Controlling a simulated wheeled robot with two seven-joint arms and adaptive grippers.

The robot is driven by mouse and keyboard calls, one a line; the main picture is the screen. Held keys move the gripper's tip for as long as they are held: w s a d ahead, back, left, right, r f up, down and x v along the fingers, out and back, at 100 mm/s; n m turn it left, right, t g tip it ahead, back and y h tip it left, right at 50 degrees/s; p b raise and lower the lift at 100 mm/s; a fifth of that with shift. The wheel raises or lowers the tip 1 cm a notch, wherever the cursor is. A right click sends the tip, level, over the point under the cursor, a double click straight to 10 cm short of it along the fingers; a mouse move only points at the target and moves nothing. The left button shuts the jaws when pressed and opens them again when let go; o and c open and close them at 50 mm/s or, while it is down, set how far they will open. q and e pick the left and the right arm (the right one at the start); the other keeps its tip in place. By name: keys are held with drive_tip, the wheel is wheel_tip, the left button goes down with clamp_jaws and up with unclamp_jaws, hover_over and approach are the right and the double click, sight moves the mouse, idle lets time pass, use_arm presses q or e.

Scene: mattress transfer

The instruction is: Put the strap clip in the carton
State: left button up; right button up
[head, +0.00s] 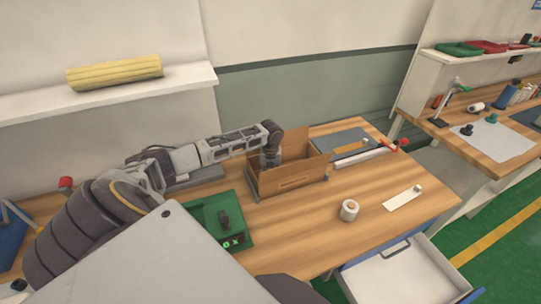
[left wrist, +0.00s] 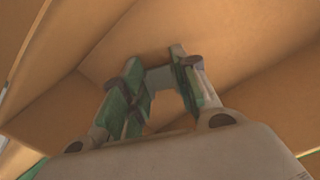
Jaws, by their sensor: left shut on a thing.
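The open brown carton (head: 288,181) stands on the wooden table with its flaps up. My left arm reaches over from the left, and its gripper points down into the carton, so the carton walls hide the fingertips in the head view. In the left wrist view the left gripper (left wrist: 160,72) is inside the carton (left wrist: 240,35), its green-padded fingers shut on a small grey piece (left wrist: 158,79), which looks like the strap clip. Whether the piece touches the carton floor I cannot tell. My right gripper is not in view.
A green device (head: 222,220) with a black part on it stands left of the carton. A white roll (head: 349,210) and a flat white strip (head: 403,198) lie to the right. A grey board (head: 341,143) lies behind. A drawer (head: 400,275) is open at the front.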

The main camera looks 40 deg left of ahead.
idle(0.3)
use_arm(q)
drive_tip(key=o, duration=0.8)
drive_tip(key=shift+f, duration=0.1)
wheel_tip(320, 180, up, 12)
drive_tip(key=shift+r+b, duration=0.15)
drive_tip(key=shift+b, duration=0.15)
idle(0.6)
